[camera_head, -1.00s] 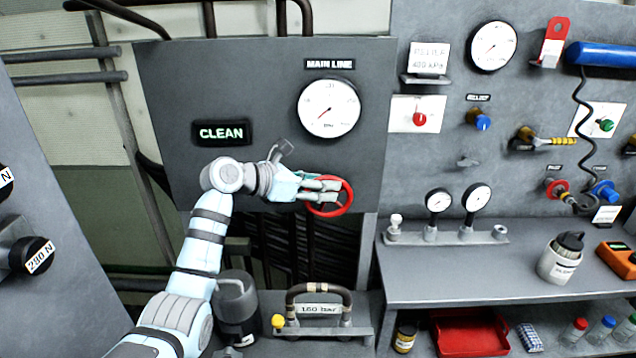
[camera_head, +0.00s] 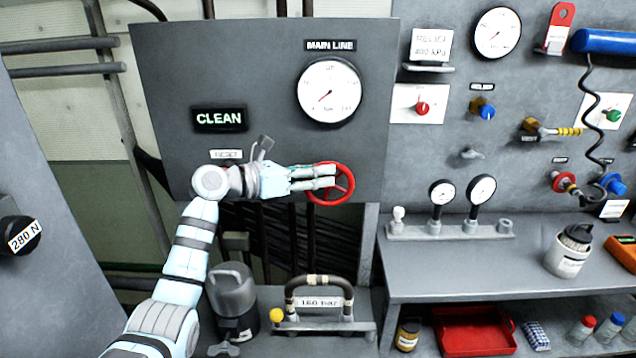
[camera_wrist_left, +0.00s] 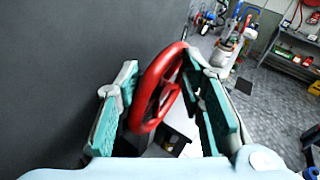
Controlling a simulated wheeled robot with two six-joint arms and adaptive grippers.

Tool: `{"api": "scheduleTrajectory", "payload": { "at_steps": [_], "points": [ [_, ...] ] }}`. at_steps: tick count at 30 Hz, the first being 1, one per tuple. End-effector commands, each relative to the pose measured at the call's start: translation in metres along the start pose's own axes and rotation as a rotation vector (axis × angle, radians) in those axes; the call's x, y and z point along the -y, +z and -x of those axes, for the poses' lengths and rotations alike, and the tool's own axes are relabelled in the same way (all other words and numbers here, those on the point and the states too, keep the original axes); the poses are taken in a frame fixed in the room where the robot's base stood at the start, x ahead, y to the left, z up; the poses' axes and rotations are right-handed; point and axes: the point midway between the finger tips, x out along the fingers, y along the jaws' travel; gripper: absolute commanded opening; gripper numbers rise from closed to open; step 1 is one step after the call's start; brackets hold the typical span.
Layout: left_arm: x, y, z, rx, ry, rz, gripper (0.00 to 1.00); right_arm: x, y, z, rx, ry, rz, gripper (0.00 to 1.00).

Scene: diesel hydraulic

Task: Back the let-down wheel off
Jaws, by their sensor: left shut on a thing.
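The red let-down wheel (camera_head: 343,184) is mounted low on the grey panel, under the MAIN LINE gauge (camera_head: 329,92). My left gripper (camera_head: 325,178) reaches in from the left and is shut on the wheel's rim. In the left wrist view the red wheel (camera_wrist_left: 158,92) stands between the two teal-padded fingers of the left gripper (camera_wrist_left: 165,105). The fingers cover the wheel's left part in the head view. The gauge needle points to the lower left. My right gripper is in neither view.
A lit CLEAN sign (camera_head: 219,118) and a RESET label (camera_head: 227,154) are left of the wheel. A 160 bar handle (camera_head: 319,284) and a dark grey canister (camera_head: 233,298) stand below. A bench (camera_head: 450,270) with small gauges is at the right.

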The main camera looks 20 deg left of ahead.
Motion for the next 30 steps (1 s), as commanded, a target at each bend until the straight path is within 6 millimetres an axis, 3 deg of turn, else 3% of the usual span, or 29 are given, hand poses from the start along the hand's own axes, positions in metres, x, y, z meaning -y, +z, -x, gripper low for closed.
{"api": "scheduleTrajectory", "payload": {
  "at_steps": [1, 3, 12, 30],
  "points": [
    [-0.003, -0.010, 0.000, 0.027, -0.004, 0.019, 0.07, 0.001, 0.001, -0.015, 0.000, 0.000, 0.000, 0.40],
    [-0.004, -0.012, 0.001, 0.071, -0.016, 0.047, 0.07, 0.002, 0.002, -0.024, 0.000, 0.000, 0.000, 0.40],
    [-0.008, -0.017, 0.004, 0.221, -0.059, 0.146, 0.07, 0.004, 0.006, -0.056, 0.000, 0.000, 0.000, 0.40],
    [-0.008, -0.017, 0.004, 0.283, -0.079, 0.190, 0.07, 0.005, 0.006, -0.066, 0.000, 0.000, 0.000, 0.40]
  ]
}}
